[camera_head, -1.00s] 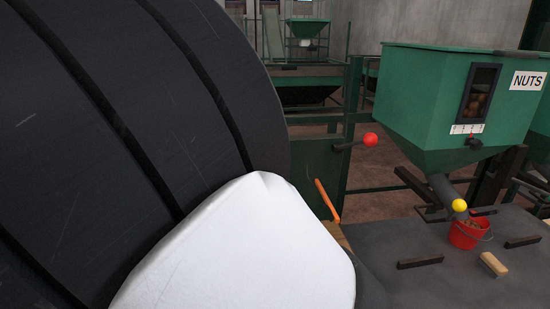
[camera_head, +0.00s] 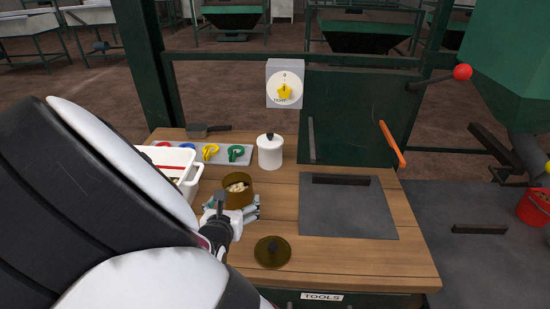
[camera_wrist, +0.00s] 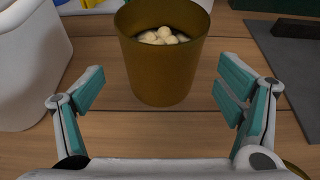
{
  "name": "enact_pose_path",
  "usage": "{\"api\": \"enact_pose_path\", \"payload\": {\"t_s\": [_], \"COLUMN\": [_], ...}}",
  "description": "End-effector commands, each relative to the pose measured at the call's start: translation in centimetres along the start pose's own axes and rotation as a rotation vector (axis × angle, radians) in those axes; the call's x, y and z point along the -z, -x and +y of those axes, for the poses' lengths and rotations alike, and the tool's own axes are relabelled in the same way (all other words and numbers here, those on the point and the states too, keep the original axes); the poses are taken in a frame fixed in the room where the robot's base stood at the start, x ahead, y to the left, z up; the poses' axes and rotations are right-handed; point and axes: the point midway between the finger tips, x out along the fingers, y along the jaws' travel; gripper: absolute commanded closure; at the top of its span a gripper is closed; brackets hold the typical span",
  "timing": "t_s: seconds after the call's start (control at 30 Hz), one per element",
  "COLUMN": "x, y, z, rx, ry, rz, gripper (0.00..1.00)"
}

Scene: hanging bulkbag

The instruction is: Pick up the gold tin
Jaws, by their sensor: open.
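The gold tin (camera_head: 239,192) stands upright and open on the wooden bench, with pale round pieces inside. In the wrist view the tin (camera_wrist: 162,72) stands just beyond my fingertips, centred between them. My gripper (camera_wrist: 158,92) is open, with its teal-padded fingers spread on either side and nothing held. In the head view my gripper (camera_head: 230,212) is at the near side of the tin, partly hidden by my arm. A round gold lid (camera_head: 272,251) with a dark knob lies flat on the bench, nearer than the tin.
A white lidded canister (camera_head: 270,152) stands behind the tin. A white bin (camera_head: 166,158) is close on the left. A dark grey plate (camera_head: 347,215) lies to the right. Bare wood lies around the lid.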

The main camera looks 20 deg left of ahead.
Motion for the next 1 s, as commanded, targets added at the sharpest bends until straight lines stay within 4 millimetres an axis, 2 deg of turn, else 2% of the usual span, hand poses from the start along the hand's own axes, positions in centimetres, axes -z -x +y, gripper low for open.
{"api": "enact_pose_path", "payload": {"t_s": [0.3,0.4,0.67,0.7,1.0], "x": [0.1,0.0,-0.1,-0.1,-0.1], "y": [-4.1,-5.0,-5.2,-5.2,-5.2], "z": [-0.1,-0.1,-0.1,-0.1,-0.1], "rx": [0.001,0.0,0.001,0.001,0.001], "ry": [0.0,-0.001,-0.002,-0.002,-0.002], "rz": [-0.003,-0.001,-0.001,-0.001,-0.001], "gripper": [0.14,0.14,0.14,0.16,0.84]}}
